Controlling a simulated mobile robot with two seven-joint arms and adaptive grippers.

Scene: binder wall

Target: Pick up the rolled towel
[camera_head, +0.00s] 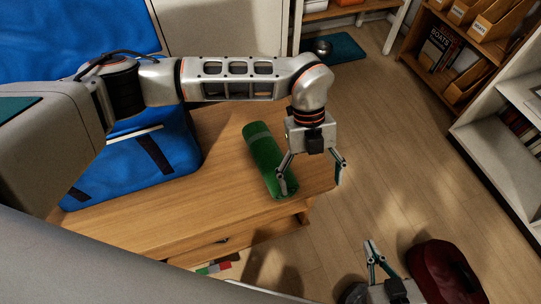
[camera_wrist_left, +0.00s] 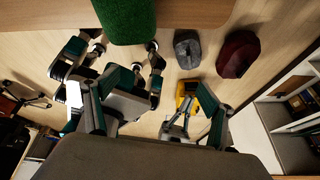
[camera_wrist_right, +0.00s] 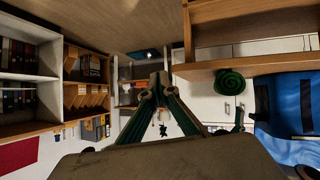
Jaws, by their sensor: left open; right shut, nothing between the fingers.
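The rolled towel (camera_head: 264,152) is a green cylinder with a paler band. It lies on the wooden bench (camera_head: 225,130) near its right end. In the left wrist view the green towel (camera_wrist_left: 125,20) shows at the top edge, partly cut off. The right wrist view shows its coiled end (camera_wrist_right: 230,82). My left gripper (camera_head: 312,178) is open and empty, one finger overlapping the towel's near end and the other to its right; contact cannot be told. My right gripper (camera_head: 370,246) is shut and empty, low in the head view, away from the towel.
A blue padded item (camera_head: 150,160) lies on the bench left of the towel. A dark red bag (camera_head: 440,272) is on the floor beside my right gripper. Shelves with magazine files (camera_head: 480,20) stand at the upper right.

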